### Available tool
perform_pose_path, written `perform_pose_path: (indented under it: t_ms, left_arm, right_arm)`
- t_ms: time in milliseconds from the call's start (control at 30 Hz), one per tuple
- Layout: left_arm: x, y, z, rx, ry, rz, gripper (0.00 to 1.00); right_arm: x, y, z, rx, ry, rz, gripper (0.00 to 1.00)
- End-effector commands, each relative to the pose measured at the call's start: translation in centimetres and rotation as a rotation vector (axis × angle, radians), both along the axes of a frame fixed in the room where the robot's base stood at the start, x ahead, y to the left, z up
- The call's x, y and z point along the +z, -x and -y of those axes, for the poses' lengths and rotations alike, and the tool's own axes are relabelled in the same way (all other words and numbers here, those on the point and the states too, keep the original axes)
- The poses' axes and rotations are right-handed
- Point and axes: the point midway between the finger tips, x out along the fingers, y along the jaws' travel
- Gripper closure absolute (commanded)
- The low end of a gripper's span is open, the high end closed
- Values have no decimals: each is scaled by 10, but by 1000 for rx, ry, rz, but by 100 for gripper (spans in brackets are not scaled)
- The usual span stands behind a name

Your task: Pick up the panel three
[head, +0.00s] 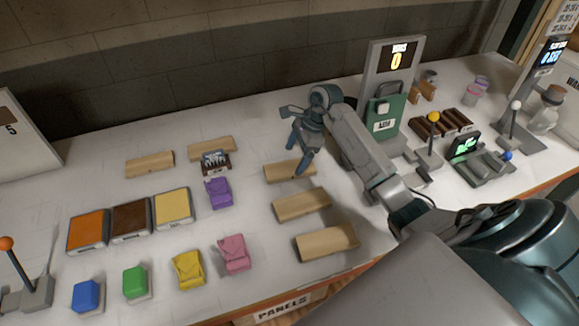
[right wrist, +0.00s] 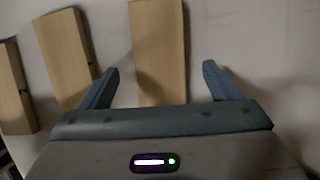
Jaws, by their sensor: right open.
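Three light wooden panels lie in a column right of the table's middle: a far one (head: 284,172), a middle one (head: 302,205) and a near one (head: 327,243). No number shows on them, so I cannot tell which is panel three. My right gripper (head: 295,142) is open at the far panel; one finger overlaps it in the head view. In the right wrist view, that panel (right wrist: 158,40) extends between the open fingertips (right wrist: 160,70), with nothing clamped. The middle panel (right wrist: 65,50) and near panel (right wrist: 12,85) lie to its left. My left gripper is not in view.
Two more wooden pieces (head: 150,164) (head: 211,147) lie at the back left. Orange, brown and yellow trays (head: 130,221) and several coloured blocks (head: 187,269) fill the left. A green device (head: 383,118) and levers (head: 432,140) stand right of my arm.

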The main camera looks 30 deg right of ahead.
Motion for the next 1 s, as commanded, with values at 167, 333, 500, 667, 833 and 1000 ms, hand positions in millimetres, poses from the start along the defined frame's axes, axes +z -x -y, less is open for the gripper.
perform_pose_path:
  t_ms: [167,333,500,667,833,1000]
  left_arm:
    - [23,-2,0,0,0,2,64]
    - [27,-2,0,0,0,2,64]
    - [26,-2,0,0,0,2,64]
    - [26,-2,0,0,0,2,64]
    - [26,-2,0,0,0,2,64]
    - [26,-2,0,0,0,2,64]
  right_arm:
    - [-19,-1,-8,0,-5,-5,15]
    - [-34,-4,-12,-1,-2,-1,15]
    - [-37,-4,-12,0,-1,1,15]
    - [-37,-4,-12,0,-1,0,35]
    - [-36,-4,-12,0,-1,0,66]
    - [-36,-4,-12,0,-1,1,66]
